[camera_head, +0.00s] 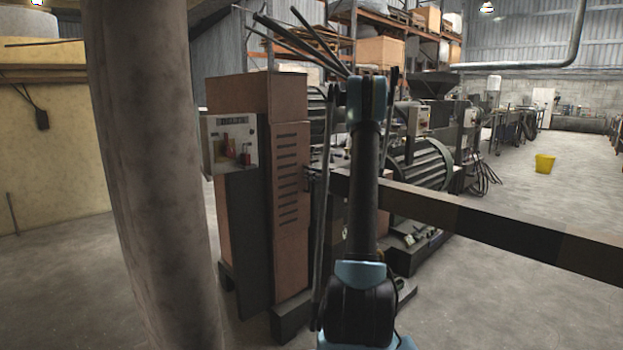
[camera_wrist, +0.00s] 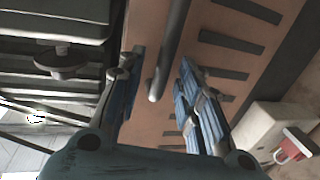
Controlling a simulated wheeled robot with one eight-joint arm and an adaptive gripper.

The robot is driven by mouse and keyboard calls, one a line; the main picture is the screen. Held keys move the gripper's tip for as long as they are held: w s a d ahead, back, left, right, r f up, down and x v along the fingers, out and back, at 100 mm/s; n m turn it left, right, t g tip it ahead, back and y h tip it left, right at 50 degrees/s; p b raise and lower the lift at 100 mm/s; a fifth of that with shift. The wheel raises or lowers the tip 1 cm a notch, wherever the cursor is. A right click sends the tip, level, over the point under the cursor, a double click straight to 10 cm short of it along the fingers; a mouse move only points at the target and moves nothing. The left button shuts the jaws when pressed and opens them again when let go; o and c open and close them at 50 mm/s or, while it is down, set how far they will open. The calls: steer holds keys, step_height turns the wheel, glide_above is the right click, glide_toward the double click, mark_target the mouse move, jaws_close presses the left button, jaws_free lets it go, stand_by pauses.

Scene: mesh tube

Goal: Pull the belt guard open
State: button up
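The belt guard (camera_head: 290,200) is a tall orange-brown panel with a row of dark slots, on the machine left of centre in the head view. Its slotted face (camera_wrist: 225,62) fills the upper middle of the wrist view. A dark grey bar with a rounded end, which looks like a handle (camera_wrist: 166,50), runs along the panel. My gripper (camera_wrist: 158,68) is open, with one blue-padded finger on each side of this bar. I see gaps between the bar and both fingers. In the head view I cannot clearly make out my gripper beside the panel.
A thick column (camera_head: 150,180) stands close on the left. A dark horizontal beam (camera_head: 500,226) crosses the right side. A control box (camera_head: 232,145) with red parts is on the machine's left. Open floor lies at right around a yellow bucket (camera_head: 544,163).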

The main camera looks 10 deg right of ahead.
jaws_close()
steer(key=s+m+t+h, duration=0.1)
steer(key=s, duration=0.9)
steer(key=shift+s+h, duration=0.25)
steer(key=shift+h, duration=0.15)
